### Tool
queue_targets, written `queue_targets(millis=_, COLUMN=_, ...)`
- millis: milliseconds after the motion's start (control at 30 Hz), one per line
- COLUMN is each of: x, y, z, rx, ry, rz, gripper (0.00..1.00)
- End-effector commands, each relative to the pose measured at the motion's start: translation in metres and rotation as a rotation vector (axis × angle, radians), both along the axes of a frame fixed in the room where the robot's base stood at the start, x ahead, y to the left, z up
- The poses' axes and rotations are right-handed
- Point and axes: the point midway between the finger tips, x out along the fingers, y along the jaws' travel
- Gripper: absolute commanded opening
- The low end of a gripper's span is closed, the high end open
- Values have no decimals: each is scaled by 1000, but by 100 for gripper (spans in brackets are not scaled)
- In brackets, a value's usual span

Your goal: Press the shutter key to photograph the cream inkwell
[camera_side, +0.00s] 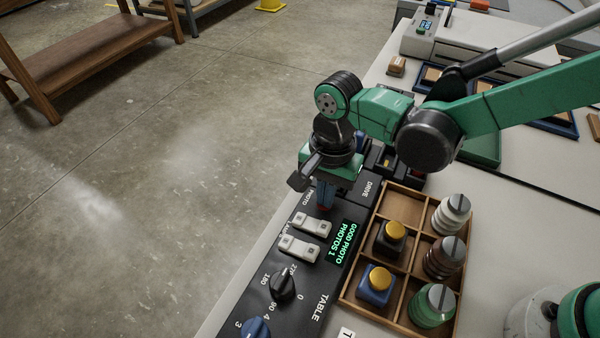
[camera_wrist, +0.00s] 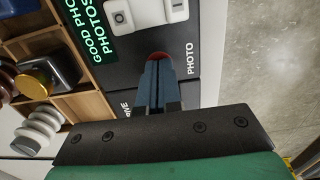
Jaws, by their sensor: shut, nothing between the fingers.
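My gripper (camera_side: 324,196) is shut and empty, pointing down over the dark control panel (camera_side: 316,284). In the wrist view, its fingertips (camera_wrist: 158,64) are over a red key (camera_wrist: 160,56) beside the word PHOTO. The tips cover most of this key, and I cannot tell whether they touch it. The panel's display (camera_side: 342,243) reads "GOOD PHOTO" and "PHOTOS 1". A pale, ribbed pot with a grey slotted lid (camera_side: 452,215), possibly the cream inkwell, stands in the wooden tray's far right compartment; it also shows in the wrist view (camera_wrist: 38,130).
Two white rocker switches (camera_side: 305,236) and two knobs (camera_side: 281,286) sit on the panel. The wooden tray (camera_side: 384,311) holds several other pots and has one empty compartment. A white machine (camera_side: 462,40) stands at the back. Open concrete floor lies left.

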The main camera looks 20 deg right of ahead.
Motion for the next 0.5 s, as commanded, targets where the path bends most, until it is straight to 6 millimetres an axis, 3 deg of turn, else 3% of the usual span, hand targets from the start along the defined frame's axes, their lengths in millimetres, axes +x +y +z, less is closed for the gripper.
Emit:
queue_targets(millis=33, x=0, y=1, z=-6, rx=7, ry=-7, rz=0, gripper=0)
queue_targets(millis=167, x=1, y=1, z=4, rx=7, ry=-7, rz=0, gripper=0)
queue_targets(millis=500, x=1, y=-2, z=76, rx=3, ry=-4, rz=0, gripper=0)
